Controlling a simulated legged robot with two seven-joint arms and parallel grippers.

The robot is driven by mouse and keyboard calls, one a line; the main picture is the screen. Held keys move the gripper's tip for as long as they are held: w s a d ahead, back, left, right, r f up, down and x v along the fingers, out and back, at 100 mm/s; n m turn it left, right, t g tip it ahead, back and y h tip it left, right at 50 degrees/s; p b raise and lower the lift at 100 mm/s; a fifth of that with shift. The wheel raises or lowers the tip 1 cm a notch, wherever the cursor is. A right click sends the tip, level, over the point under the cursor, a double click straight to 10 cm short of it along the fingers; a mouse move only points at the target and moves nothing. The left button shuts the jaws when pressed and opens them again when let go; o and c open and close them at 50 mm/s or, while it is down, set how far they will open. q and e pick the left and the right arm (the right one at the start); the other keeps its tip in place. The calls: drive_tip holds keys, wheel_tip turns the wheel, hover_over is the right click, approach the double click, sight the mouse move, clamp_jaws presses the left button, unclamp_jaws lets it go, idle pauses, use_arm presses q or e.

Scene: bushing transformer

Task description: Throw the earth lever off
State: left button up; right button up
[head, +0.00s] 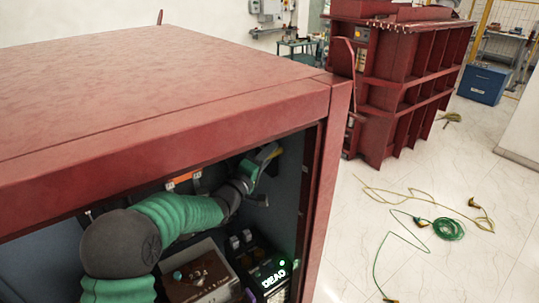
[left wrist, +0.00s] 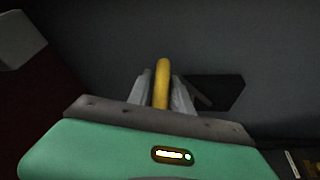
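The earth lever shows as a yellow handle in the left wrist view (left wrist: 162,82), standing out against a dark grey panel. In the head view its yellow end (head: 270,153) shows at the inner right of the red cabinet (head: 330,130). My left gripper (head: 262,162) is at the lever inside the cabinet. In the left wrist view its two fingers (left wrist: 162,90) stand one on each side of the handle, very close to it. I cannot tell whether they touch it. The lever's base is hidden behind the gripper. My right gripper is in neither view.
Inside the cabinet below my arm are a brown box (head: 203,270) and a black unit (head: 265,275) with a lit "DEAD" display. The cabinet's frame and top enclose the arm closely. Green cable (head: 448,228) and yellow cable lie on the floor outside.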

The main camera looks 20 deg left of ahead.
use_arm(q)
drive_tip(key=shift+o, duration=1.2)
drive_tip(key=shift+w+f, duration=0.1)
drive_tip(key=shift+w, duration=0.05)
drive_tip(key=b+v, duration=0.4)
drive_tip(key=v, duration=1.3)
drive_tip(key=shift+w+a+f, duration=0.1)
drive_tip(key=shift+f, duration=0.05)
drive_tip(key=s+d+f+m+g+y, duration=0.1)
drive_tip(key=s+f+m+g+y, duration=0.3)
drive_tip(key=f, duration=0.7)
drive_tip(key=s+d+f+m+g+y, duration=0.1)
drive_tip(key=s+f+m+g+y, duration=0.15)
drive_tip(key=s+f+g, duration=0.65)
drive_tip(key=s+d+f+m+g+h, duration=0.1)
drive_tip(key=s+d+f+m+g, duration=0.2)
drive_tip(key=s, duration=0.6)
wheel_tip(320, 180, down, 4)
drive_tip(key=shift+s+d+r+m+b, duration=0.15)
drive_tip(key=shift+s+d+m+b, duration=0.2)
drive_tip(key=shift+m, duration=0.6)
